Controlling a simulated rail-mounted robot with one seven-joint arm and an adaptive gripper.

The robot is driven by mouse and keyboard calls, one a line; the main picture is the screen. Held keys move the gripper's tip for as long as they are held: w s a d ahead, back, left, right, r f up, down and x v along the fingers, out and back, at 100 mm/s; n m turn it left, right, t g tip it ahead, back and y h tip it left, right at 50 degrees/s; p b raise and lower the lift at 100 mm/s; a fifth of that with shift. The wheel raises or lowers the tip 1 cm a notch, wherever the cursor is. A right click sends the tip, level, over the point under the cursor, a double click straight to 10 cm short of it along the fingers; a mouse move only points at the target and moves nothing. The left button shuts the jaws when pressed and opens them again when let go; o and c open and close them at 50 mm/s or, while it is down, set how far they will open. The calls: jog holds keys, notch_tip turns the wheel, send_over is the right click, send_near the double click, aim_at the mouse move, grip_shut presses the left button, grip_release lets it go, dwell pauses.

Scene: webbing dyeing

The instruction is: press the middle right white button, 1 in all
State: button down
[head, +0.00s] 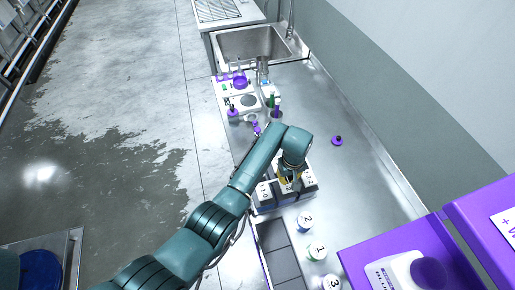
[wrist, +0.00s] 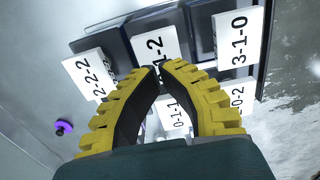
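My gripper (head: 289,180) is over a row of dark blocks with white labels in the head view. In the wrist view its two yellow fingers with dark pads (wrist: 158,66) meet at the tips, with nothing seen held between them. I cannot make out a separate white button in either view, nor tell whether the fingertips touch a label.
White-lidded round containers marked 2 (head: 306,220), 1 (head: 317,251) and 3 (head: 333,283) stand in front. A purple knob-like object (head: 337,140) stands right on the bench. A sink (head: 255,42) and a white board of small items (head: 226,92) lie behind. Purple boxes (head: 400,255) block the lower right.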

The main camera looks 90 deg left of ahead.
dwell(0.6)
jog(key=shift+f+b, duration=1.7)
jog(key=shift+f, duration=0.75)
jog(key=shift+r, duration=0.1)
jog(key=shift+r+p, duration=2.3)
notch_tip(320, 180, up, 6)
jog(key=p, duration=0.5)
jog(key=shift+p, duration=0.4)
